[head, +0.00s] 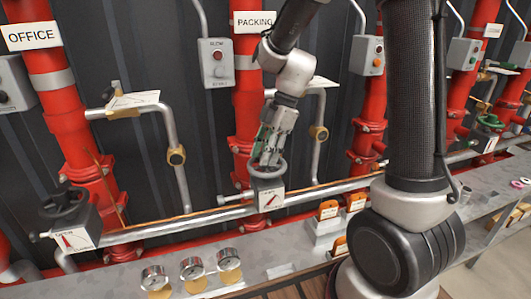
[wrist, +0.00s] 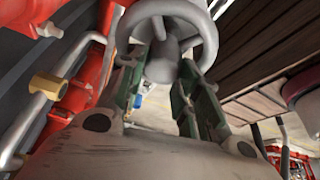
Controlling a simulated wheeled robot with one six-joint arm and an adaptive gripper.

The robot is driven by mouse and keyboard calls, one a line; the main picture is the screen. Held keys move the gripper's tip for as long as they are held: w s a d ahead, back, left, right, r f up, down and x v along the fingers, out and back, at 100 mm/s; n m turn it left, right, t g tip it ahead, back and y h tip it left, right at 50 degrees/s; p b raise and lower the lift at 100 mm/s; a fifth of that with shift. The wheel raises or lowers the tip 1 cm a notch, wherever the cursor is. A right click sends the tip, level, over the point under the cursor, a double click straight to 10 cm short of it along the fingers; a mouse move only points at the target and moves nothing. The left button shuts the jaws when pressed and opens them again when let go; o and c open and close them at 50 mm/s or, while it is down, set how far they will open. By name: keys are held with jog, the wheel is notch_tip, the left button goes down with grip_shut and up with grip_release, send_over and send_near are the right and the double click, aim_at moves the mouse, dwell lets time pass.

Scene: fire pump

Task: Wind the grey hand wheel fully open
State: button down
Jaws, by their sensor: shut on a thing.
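The grey hand wheel (head: 279,171) sits on top of a white-faced box (head: 270,198) below the PACKING sign. My gripper (head: 266,156) reaches down to the wheel from above, and its fingers overlap the wheel. In the wrist view the wheel's rim (wrist: 207,32) fills the top centre. The green-lined fingers of my gripper (wrist: 168,68) stand on either side of the wheel's middle and are shut on it. The exact contact is partly hidden. The box face carries a red pointer, and its lettering is too small to read.
A dark wheel (head: 64,200) on a similar box stands at the left, and a green wheel (head: 490,121) at the right. Red pipes (head: 247,110) rise behind. Several round gauges (head: 191,268) and orange-topped tags (head: 329,210) stand on the grey bench in front.

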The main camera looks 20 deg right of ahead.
jog(key=n, duration=0.2)
jog(key=n+g, duration=0.1)
jog(key=n, duration=0.1)
jog(key=shift+n+g+h, duration=0.3)
jog(key=shift+h, duration=0.1)
jog(key=shift+d+n+g, duration=0.1)
jog(key=shift+n+g, duration=0.2)
jog(key=shift+n, duration=0.7)
jog(key=shift+n+h, duration=0.4)
jog(key=shift+n, duration=0.2)
jog(key=n, duration=0.2)
jog(key=n+g+h, duration=0.1)
jog(key=n, duration=0.1)
jog(key=shift+n+h, duration=0.3)
jog(key=shift+d+n+h, duration=0.1)
jog(key=shift+n+h, duration=0.3)
jog(key=shift+n, duration=0.7)
jog(key=c, duration=1.1)
grip_release()
jog(key=shift+c, duration=0.2)
jog(key=shift+s, duration=0.1)
